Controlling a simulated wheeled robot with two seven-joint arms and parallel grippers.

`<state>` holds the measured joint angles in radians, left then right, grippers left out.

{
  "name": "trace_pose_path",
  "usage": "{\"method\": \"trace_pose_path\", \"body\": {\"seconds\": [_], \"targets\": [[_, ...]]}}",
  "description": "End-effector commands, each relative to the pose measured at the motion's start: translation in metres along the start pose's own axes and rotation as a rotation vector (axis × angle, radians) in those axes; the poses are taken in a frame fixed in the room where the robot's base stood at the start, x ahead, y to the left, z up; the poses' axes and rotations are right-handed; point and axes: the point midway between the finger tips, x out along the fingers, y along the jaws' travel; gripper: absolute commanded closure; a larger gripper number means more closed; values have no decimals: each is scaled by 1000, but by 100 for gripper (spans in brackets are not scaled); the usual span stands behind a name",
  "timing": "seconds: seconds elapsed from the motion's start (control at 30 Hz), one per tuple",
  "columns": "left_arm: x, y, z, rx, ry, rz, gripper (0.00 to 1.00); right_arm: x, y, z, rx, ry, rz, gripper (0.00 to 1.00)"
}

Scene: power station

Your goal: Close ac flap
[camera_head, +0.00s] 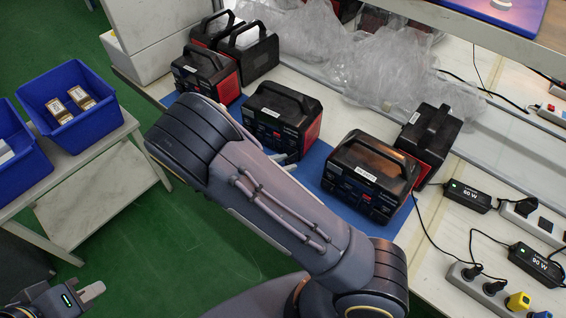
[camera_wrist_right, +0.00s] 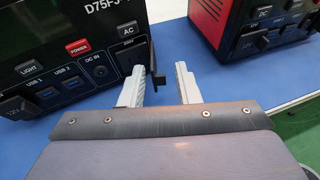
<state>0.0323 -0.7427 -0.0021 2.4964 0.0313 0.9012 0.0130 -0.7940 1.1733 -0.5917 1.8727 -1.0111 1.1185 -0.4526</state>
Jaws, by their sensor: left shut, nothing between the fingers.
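A black power station with the "D75F3" label (camera_wrist_right: 75,40) fills the left of the right wrist view; it appears to be the middle one (camera_head: 283,118) in the head view. Its AC flap (camera_wrist_right: 154,66) stands out from the front at the right edge, below the AC label, so it is open. My right gripper (camera_wrist_right: 160,84) is open, with the flap in the gap close beside its left finger; I cannot tell if they touch. In the head view my right arm hides most of that gripper. My left gripper (camera_head: 92,291) is shut and empty at the lower left.
Another power station (camera_head: 370,175) stands to the right, also in the wrist view (camera_wrist_right: 250,28). Several more stand behind, near clear plastic wrap (camera_head: 385,70). Chargers and power strips (camera_head: 480,285) lie at right. Blue bins (camera_head: 85,125) sit on a side table at left.

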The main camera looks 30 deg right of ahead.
Motion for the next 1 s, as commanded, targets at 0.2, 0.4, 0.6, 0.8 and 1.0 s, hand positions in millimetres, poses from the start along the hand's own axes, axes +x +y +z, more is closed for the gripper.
{"method": "trace_pose_path", "body": {"seconds": [0.2, 0.4, 0.6, 0.8, 1.0], "targets": [[0, 0, 0, 0, 0, 0, 100, 0, 0, 0, 0, 0, 0, 100], [0, 0, 0, 0, 0, 0, 100, 0, 0, 0, 1, 0, -2, 100], [0, 0, 0, 0, 0, 0, 100, 0, 0, 0, 2, 1, -6, 100], [0, 0, 0, 0, 0, 0, 100, 0, 1, 0, 7, 1, -17, 100], [0, 0, 0, 0, 0, 0, 100, 0, 3, -1, 23, 1, -55, 100]]}}
